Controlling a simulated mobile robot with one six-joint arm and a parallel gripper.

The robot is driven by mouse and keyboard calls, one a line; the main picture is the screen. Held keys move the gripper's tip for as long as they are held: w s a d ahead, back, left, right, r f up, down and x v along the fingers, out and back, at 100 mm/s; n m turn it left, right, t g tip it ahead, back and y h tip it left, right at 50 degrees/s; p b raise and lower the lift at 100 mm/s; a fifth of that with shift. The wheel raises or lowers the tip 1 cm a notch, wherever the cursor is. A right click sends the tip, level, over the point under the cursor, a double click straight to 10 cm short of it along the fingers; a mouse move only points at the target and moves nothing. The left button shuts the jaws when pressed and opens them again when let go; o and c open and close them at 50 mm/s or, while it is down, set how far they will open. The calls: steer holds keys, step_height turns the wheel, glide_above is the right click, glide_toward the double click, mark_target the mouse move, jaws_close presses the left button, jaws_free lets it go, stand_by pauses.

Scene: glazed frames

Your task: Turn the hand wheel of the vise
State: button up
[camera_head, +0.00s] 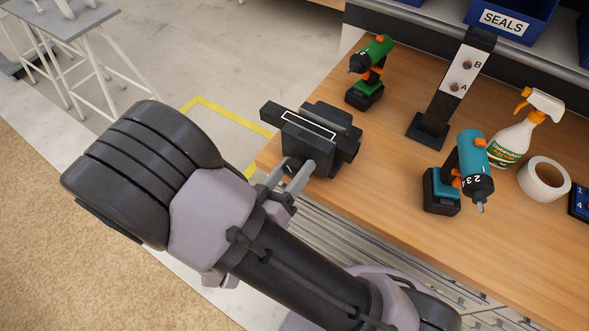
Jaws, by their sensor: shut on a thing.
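The far side of the wheel and the exact finger contact are hidden.
On the workbench (395,165) stand a green drill (372,75), a black post with a plate marked A and B (452,90), a teal drill (465,170), a spray bottle (515,140) and a tape roll (543,179). Blue bins line the back. Floor left of the vise is open.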

steer(key=shift+f, duration=0.1)
stand_by(0.3)
steer(key=o, duration=1.3)
steer(key=shift+s, duration=0.1)
steer(key=shift+o, duration=0.2)
steer(key=shift+a, duration=0.15)
steer(key=p+v, duration=0.3)
steer(key=v, duration=1.4)
steer(key=shift+s, duration=0.2)
